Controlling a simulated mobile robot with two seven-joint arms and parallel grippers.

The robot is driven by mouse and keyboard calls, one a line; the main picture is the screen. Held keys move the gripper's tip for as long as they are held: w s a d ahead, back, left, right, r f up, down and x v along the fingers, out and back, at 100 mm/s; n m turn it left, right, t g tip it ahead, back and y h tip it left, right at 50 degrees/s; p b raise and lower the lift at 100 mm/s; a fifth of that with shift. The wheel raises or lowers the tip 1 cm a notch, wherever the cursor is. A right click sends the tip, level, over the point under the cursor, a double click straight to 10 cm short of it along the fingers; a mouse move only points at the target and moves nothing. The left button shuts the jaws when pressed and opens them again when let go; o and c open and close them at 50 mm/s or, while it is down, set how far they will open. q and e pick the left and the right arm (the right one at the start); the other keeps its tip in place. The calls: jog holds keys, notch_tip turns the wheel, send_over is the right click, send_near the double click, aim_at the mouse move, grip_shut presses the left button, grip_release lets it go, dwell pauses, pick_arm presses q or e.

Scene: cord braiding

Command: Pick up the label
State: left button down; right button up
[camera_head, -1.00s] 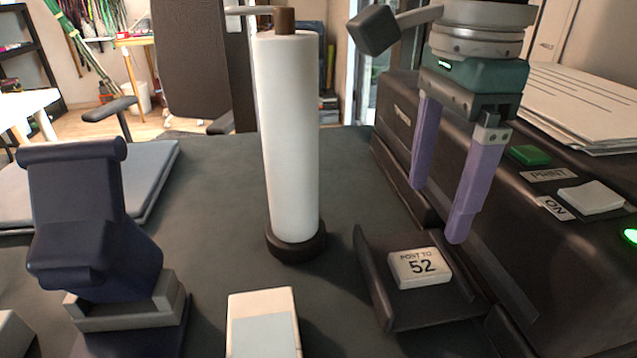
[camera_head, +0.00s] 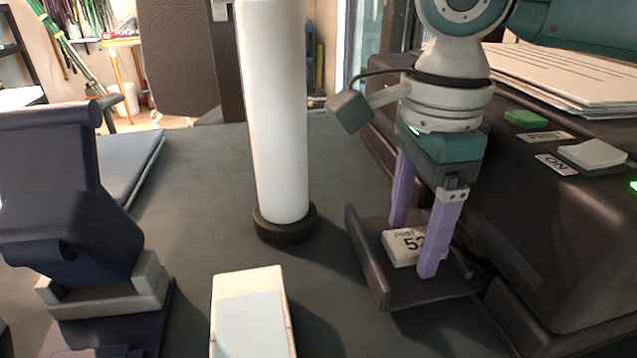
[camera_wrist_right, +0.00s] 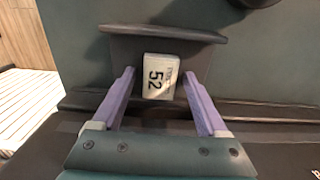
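The label (camera_head: 401,246) is a small white block with "POST TO 52" printed on it. It lies in the dark output tray (camera_head: 372,268) in front of the printer. My right gripper (camera_head: 411,250) is open, with its purple fingers lowered to either side of the label; one finger partly hides it in the head view. In the right wrist view the label (camera_wrist_right: 161,77) sits between the two fingertips (camera_wrist_right: 160,80), with a gap on each side. My left gripper is not in view.
The dark printer (camera_head: 530,215) with a green button (camera_head: 527,118) and paper stack (camera_head: 560,85) stands at the right. A white roll on a stand (camera_head: 277,130) is left of the tray. A white box (camera_head: 252,315) and a navy device (camera_head: 70,190) are nearer left.

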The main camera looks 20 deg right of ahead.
grip_shut()
dwell(0.4)
